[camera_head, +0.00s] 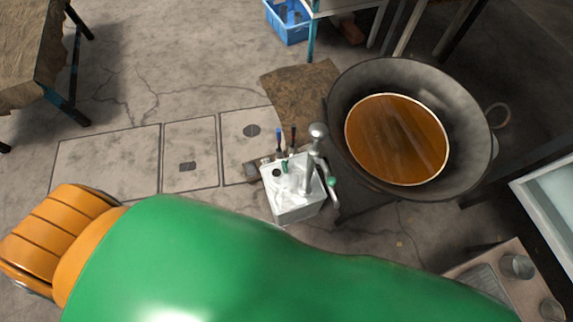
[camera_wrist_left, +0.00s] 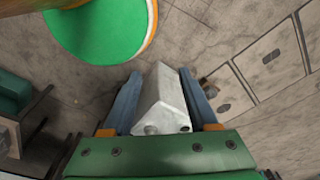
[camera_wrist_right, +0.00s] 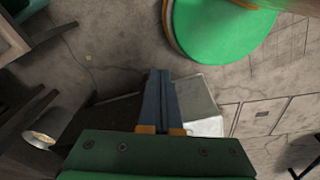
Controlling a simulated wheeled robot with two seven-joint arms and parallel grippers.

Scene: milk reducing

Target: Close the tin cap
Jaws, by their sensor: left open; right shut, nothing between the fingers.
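The tin (camera_head: 291,207) is a pale metal box standing on the floor at mid-picture in the head view, with a dark round opening in its top. In the left wrist view the tin (camera_wrist_left: 163,92) shows between the spread fingers of my left gripper (camera_wrist_left: 158,98); a round pale piece and a dark hole show at its near end. I cannot tell whether the fingers touch it. My right gripper (camera_wrist_right: 160,98) is shut and empty, and the tin (camera_wrist_right: 200,108) lies right of its fingers in that view. The cap is not clearly distinguishable. The head view does not show the fingers clearly.
A large dark pan (camera_head: 470,120) with brown liquid (camera_head: 397,140) stands right of the tin. A brown mat (camera_head: 300,88) lies behind it. A blue crate (camera_head: 288,27) is at the back. My green and orange arm covers the front.

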